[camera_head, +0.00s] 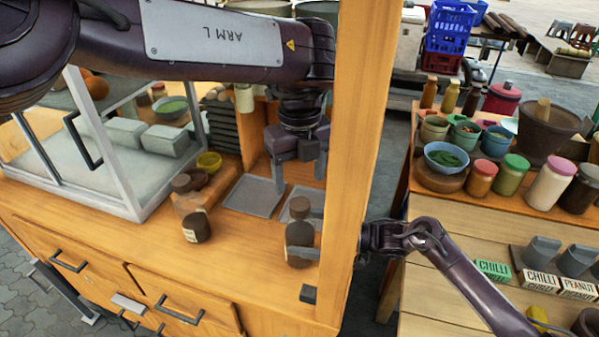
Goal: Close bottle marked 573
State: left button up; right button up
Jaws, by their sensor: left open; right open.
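A dark brown bottle (299,236) stands on the wooden counter beside the post, with a brown top (299,207). A second brown bottle (196,228) with a pale label stands to its left; no number is readable on either. A brown round piece (182,183) shows behind the second bottle; whether it is a loose cap I cannot tell. My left gripper (299,180) is open, pointing down above and behind the first bottle, apart from it. My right gripper (309,252) is open, reaching past the post at the first bottle; the post hides part of it, and contact is unclear.
The wooden post (352,150) stands between my arms. A glass case (100,150) is at the left, and grey flat trays (254,196) lie behind the bottles. A separate stall at the right holds jars and a blue bowl (446,156).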

pick_arm(q)
jog(key=shift+d+f+b, duration=0.1)
jog(key=shift+f+b, duration=0.35)
jog(key=shift+f, duration=0.15)
pick_arm(e)
jog(key=d, duration=0.5)
jog(key=shift+s, duration=0.35)
